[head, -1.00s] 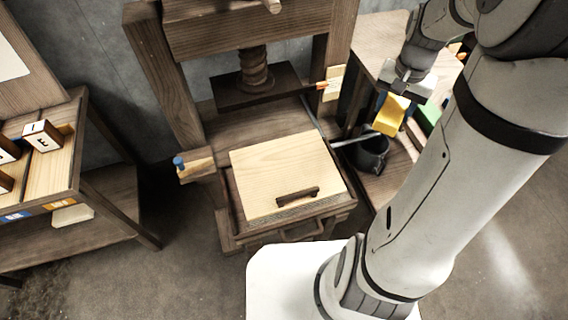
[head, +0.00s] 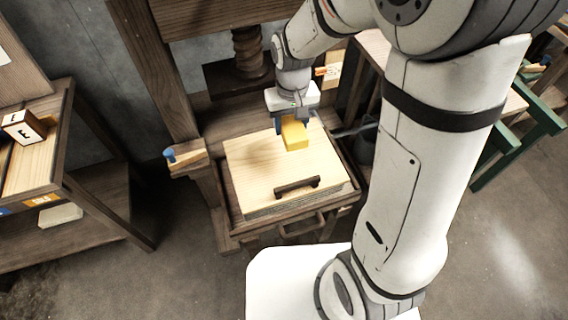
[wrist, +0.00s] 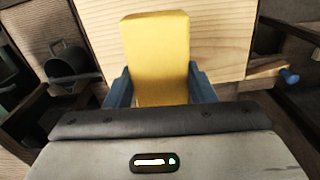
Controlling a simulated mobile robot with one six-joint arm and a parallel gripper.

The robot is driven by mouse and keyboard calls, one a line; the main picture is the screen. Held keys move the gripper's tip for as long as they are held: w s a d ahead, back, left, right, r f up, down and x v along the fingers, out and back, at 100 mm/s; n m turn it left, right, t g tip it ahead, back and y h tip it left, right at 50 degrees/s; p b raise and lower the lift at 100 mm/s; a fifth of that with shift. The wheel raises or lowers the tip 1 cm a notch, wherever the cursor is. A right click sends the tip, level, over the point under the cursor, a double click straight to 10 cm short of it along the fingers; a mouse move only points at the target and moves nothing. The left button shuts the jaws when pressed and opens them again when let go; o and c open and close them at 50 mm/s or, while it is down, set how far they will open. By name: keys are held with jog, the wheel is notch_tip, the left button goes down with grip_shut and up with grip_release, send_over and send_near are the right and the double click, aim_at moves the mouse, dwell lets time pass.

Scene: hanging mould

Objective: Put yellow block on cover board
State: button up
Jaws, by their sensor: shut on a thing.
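The yellow block (head: 294,134) is held in my gripper (head: 292,126) over the back part of the pale wooden cover board (head: 270,174). In the wrist view the yellow block (wrist: 157,58) stands between the two blue fingers of my gripper (wrist: 160,88), which are shut on its sides. The cover board (wrist: 222,28) shows behind the block there. I cannot tell whether the block touches the board. The board has a dark handle (head: 297,186) near its front edge.
The wooden press frame (head: 150,70) with its screw (head: 248,52) stands behind the board. A dark bucket (wrist: 70,62) shows in the wrist view.

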aim_at(283, 159)
jog(key=shift+s+a+f+n, duration=0.2)
jog(key=shift+a+f+n, duration=0.15)
jog(key=shift+a, duration=0.3)
jog(key=shift+s+a+f, duration=0.1)
jog(key=shift+a+f, duration=0.15)
jog(key=shift+f, duration=0.1)
notch_tip(283, 159, down, 10)
jog(key=shift+r, duration=0.25)
jog(key=shift+f, duration=0.1)
jog(key=shift+f+b, duration=0.15)
jog(key=shift+b, duration=0.25)
jog(key=o, duration=1)
jog(key=shift+o, duration=0.2)
